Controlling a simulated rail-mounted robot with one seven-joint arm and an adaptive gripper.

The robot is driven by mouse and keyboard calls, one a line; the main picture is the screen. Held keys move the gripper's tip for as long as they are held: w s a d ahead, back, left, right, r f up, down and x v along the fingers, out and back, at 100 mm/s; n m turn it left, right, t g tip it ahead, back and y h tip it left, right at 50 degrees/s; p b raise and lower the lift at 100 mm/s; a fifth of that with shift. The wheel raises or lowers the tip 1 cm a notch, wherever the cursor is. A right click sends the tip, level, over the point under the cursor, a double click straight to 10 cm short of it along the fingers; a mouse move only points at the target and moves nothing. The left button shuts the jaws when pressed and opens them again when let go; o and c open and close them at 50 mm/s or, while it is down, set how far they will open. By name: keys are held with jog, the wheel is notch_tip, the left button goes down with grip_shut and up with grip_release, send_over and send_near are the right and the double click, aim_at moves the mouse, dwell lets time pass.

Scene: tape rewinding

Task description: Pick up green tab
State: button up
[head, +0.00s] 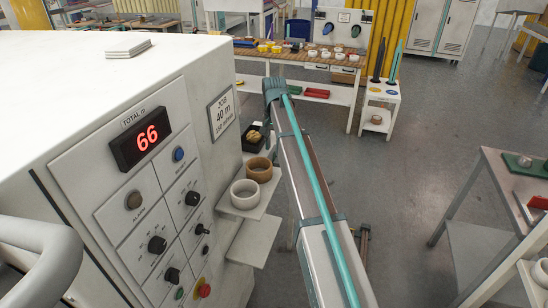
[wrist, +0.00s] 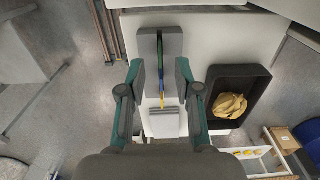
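In the wrist view, a narrow green piece (wrist: 160,48), which looks like the green tab, lies upright in the picture along a grey block (wrist: 147,46). Below it the line continues dark blue, then yellow. My gripper (wrist: 160,76) is open, with one finger on each side of this coloured line and nothing seen between them. I cannot tell the height of the fingertips above the block. In the head view my arm hides the green piece and most of the gripper.
A black tray (wrist: 236,92) with a crumpled yellow-tan thing (wrist: 231,105) lies close right of my gripper. In the head view, a white console (head: 80,85) reading 66 stands left, with brown (head: 259,169) and white (head: 245,194) rings on its side shelf. Open floor (head: 430,150) lies right.

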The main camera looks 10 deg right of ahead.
aim_at(274, 154)
jog(key=shift+f+p, duration=0.8)
jog(key=shift+f, duration=1.4)
grip_shut()
